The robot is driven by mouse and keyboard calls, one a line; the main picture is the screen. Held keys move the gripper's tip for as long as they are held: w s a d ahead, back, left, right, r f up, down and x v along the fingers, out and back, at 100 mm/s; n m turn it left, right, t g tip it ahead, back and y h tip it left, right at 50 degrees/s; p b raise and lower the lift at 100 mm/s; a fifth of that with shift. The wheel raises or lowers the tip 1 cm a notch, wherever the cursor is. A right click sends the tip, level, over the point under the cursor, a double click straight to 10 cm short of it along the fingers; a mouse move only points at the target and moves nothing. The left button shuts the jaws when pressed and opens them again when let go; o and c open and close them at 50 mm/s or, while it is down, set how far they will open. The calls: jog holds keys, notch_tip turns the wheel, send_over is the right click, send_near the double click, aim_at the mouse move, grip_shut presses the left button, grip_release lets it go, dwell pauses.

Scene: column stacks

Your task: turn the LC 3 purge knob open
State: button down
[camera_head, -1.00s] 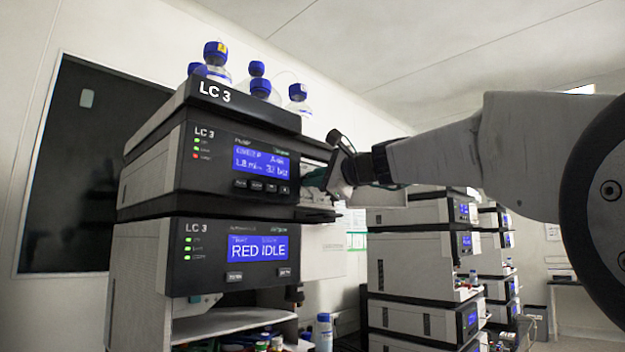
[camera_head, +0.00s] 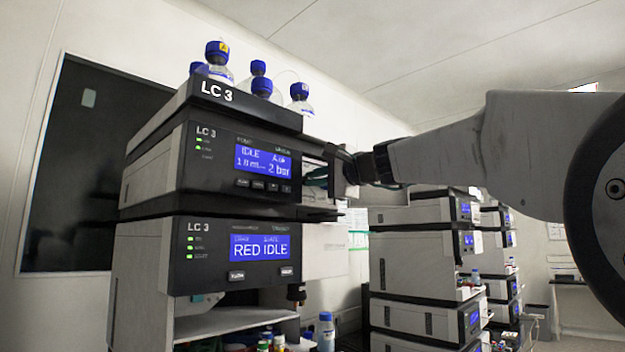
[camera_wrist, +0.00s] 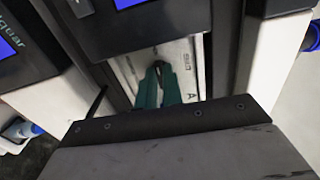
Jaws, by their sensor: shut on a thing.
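The LC 3 pump module (camera_head: 225,160) is in the upper part of the left stack in the head view. Its blue screen reads IDLE and about 2 bar, with green lights lit. My gripper (camera_head: 318,178) is at the recess on the module's right side. In the wrist view its teal fingers (camera_wrist: 158,78) are closed together at a pale, lettered panel (camera_wrist: 186,62). They are shut on the small dark purge knob (camera_wrist: 158,65), which is mostly hidden by the fingers. Its exact angle cannot be told.
Blue-capped bottles (camera_head: 262,80) stand on top of the stack. Other instrument stacks (camera_head: 425,265) are behind at the right. Small bottles (camera_head: 326,330) stand below. The recess around my fingers is narrow.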

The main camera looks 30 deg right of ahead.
jog(key=c, duration=1.5)
grip_release()
jog(key=shift+c, duration=0.2)
jog(key=v, duration=0.7)
jog(key=shift+s+d, duration=0.15)
jog(key=shift+s, duration=0.2)
